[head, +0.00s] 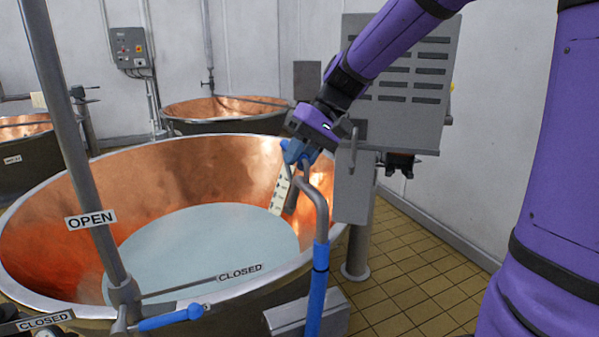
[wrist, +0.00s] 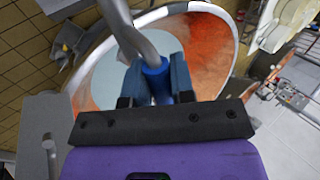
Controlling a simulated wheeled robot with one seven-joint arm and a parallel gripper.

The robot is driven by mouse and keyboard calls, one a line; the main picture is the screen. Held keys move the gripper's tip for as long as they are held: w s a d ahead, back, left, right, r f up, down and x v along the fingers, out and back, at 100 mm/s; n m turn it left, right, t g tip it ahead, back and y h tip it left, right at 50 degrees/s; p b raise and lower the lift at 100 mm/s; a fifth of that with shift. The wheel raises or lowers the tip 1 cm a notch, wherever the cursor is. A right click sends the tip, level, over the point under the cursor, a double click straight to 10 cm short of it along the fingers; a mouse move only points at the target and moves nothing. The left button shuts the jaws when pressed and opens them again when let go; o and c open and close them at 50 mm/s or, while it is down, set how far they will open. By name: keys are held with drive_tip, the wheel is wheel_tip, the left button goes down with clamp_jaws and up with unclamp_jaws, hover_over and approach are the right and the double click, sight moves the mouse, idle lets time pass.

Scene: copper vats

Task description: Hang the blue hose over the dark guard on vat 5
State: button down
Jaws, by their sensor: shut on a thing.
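The blue hose (head: 317,290) hangs down at the right front of the large copper vat (head: 130,170), below a curved grey metal pipe (head: 320,208). My gripper (head: 299,156) is above the vat's right rim, by the top of this pipe. In the wrist view my gripper (wrist: 156,82) is shut on a blue part of the hose (wrist: 156,76), with the grey pipe (wrist: 125,28) running on from it. A dark upright piece (head: 291,200) shows beside a pale dotted strip (head: 279,192) at the vat's right wall. I cannot tell whether it is the guard, and no vat number is readable.
A grey slatted cabinet (head: 405,85) stands behind my arm at the right. A grey post (head: 70,140) with an OPEN sign (head: 91,219) rises at the left front. A blue-handled lever (head: 170,318) is at the front rim. Tiled floor (head: 430,270) is clear at the right.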

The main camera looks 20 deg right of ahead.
drive_tip(key=shift+r, duration=3.8)
